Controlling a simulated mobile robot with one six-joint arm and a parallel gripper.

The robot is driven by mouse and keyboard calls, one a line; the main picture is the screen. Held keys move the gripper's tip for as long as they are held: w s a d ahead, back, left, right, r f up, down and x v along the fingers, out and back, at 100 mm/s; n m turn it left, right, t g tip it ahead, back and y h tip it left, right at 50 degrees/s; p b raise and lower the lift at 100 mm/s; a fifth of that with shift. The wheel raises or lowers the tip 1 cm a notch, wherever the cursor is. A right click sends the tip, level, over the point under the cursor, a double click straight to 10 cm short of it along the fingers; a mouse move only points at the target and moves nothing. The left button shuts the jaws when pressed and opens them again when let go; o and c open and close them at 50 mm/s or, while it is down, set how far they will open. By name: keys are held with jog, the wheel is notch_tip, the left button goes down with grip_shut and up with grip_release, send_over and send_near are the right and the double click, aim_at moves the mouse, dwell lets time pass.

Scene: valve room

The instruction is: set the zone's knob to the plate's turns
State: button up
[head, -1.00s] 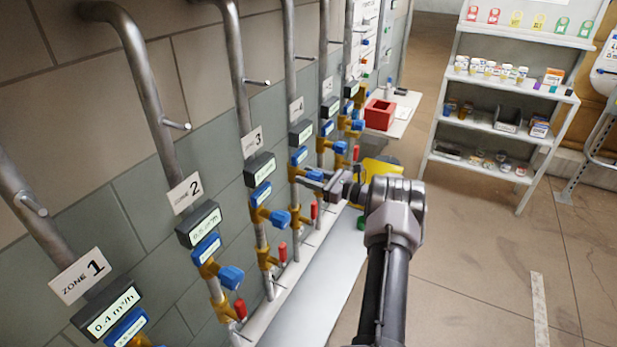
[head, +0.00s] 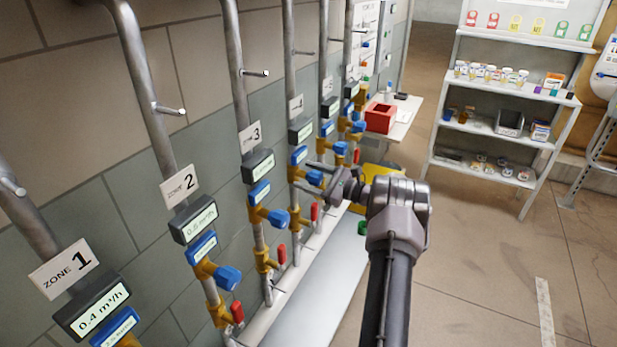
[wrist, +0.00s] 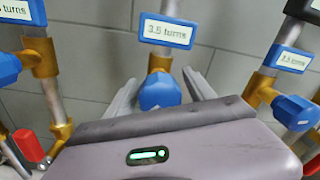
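The zone 4 sign (head: 296,106) hangs on the wall pipe above a dark flow display (head: 301,131) and a blue plate (head: 299,155). In the wrist view this plate (wrist: 166,31) reads 3.5 turns. Below it, a blue knob (wrist: 160,92) sits on a brass valve. My gripper (wrist: 160,98) is open, with one grey finger on each side of the knob. Contact with the knob cannot be told. In the head view my gripper (head: 314,177) reaches this knob from the right, partly covering it.
Neighbouring blue knobs stand close on the left (wrist: 8,68) and right (wrist: 294,112). Red-handled valves (head: 238,311) sit low on the pipes. A red box (head: 380,118) lies on a bench beyond. A shelf rack (head: 490,137) stands at the right, with open floor before it.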

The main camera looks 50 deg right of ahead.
jog(key=p+v, duration=0.4)
jog(key=v, duration=1.3)
jog(key=shift+s, duration=0.25)
